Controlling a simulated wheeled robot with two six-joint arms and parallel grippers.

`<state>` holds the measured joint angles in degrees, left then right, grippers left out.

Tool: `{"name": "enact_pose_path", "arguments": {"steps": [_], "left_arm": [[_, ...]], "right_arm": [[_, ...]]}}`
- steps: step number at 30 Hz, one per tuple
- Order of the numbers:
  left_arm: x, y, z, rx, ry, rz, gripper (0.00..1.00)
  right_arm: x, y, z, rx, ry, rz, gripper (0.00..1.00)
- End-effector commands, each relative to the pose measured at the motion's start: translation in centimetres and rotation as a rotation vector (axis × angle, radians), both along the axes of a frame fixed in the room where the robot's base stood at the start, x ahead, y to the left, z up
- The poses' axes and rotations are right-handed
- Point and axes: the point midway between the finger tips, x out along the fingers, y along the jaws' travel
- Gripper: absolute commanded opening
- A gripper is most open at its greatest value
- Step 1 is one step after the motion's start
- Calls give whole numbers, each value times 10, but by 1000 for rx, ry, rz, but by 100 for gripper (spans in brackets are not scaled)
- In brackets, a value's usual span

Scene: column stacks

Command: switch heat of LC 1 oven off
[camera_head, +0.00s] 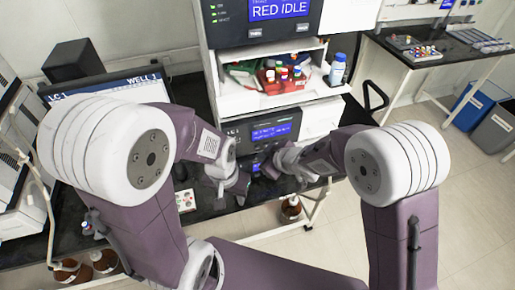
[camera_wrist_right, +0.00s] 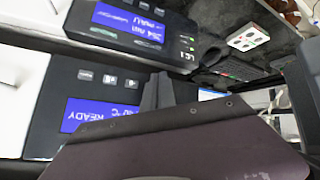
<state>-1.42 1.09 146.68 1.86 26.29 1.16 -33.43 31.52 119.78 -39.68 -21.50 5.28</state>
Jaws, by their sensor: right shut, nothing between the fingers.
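Several small buttons (camera_wrist_right: 108,79) sit in a row beside the screen. My right gripper (camera_wrist_right: 158,78) is shut and empty, its tips close to the panel near the button row; I cannot tell whether they touch. In the head view, my right gripper (camera_head: 267,168) is in front of the lower part of the LC 1 stack and hides much of the oven. My left gripper (camera_head: 241,190) is lower, and its opening is unclear.
A module labelled LC 1 (camera_head: 272,131) with a blue screen sits above the oven. A brown bottle (camera_head: 291,208) is below.

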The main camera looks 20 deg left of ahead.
Motion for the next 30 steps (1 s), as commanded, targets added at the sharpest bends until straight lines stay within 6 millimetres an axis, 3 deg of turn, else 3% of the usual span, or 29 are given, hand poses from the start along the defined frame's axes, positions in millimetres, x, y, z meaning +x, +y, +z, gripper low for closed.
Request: {"name": "enact_pose_path", "arguments": {"steps": [30], "left_arm": [[0, 0, 7, 0, 0, 0, 36]], "right_arm": [[7, 5, 0, 0, 0, 0, 0]]}}
